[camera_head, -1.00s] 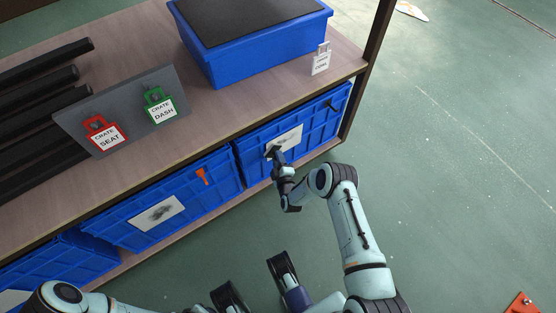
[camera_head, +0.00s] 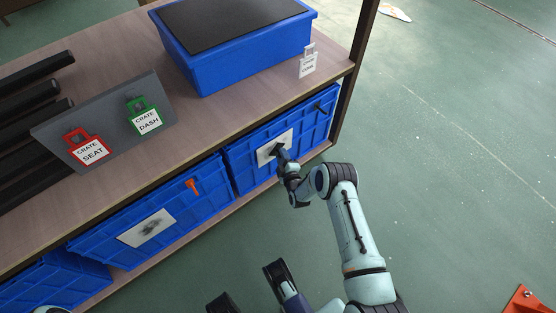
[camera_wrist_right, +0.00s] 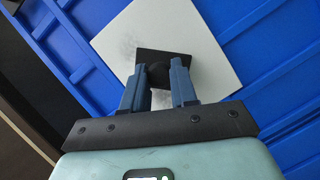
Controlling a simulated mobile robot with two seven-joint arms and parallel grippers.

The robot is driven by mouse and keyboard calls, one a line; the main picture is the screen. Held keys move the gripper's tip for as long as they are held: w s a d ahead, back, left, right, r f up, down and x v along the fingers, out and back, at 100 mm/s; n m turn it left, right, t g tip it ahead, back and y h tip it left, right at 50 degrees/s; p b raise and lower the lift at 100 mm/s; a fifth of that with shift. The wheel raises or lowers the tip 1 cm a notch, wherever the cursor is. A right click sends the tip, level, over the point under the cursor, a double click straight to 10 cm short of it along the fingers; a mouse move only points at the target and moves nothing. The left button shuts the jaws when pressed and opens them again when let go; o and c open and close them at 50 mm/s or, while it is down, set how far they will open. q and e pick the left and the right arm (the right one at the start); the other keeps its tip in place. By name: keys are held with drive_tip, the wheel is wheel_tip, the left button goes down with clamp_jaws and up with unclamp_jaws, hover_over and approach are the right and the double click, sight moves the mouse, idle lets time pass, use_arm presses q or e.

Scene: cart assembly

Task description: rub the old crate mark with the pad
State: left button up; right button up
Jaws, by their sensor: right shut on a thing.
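My right gripper (camera_head: 279,151) is at the white plate (camera_head: 264,154) on the right-hand blue crate's front. In the right wrist view its blue fingers (camera_wrist_right: 160,84) are shut on the dark round grip of a black square pad (camera_wrist_right: 178,57). The pad lies over the middle of the white plate (camera_wrist_right: 208,60) and appears flat against it. A faint grey smudge (camera_wrist_right: 128,47) shows on the plate left of the pad; what is under the pad is hidden. Another white plate (camera_head: 133,237) on the middle crate bears a dark smudge (camera_head: 152,228).
The right-hand crate (camera_head: 310,124) and middle crate (camera_head: 190,211) sit under the wooden tabletop (camera_head: 215,119). On top are a lidded blue bin (camera_head: 240,70), a grey board (camera_head: 110,135) with red and green tags, and black bars.

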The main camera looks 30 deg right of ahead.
drive_tip(key=shift+d+b, duration=1.25)
drive_tip(key=shift+d, duration=2.3)
drive_tip(key=shift+a+r+p, duration=0.2)
drive_tip(key=shift+a+p, duration=1.1)
drive_tip(key=shift+a, duration=4.2)
drive_tip(key=a, duration=0.3)
drive_tip(key=shift+s+p, duration=0.1)
drive_tip(key=shift+p, duration=0.2)
drive_tip(key=p, duration=0.3)
approach(271, 154)
drive_tip(key=shift+s+a+f, duration=0.25)
drive_tip(key=shift+s+f, duration=0.15)
drive_tip(key=shift+f, duration=0.1)
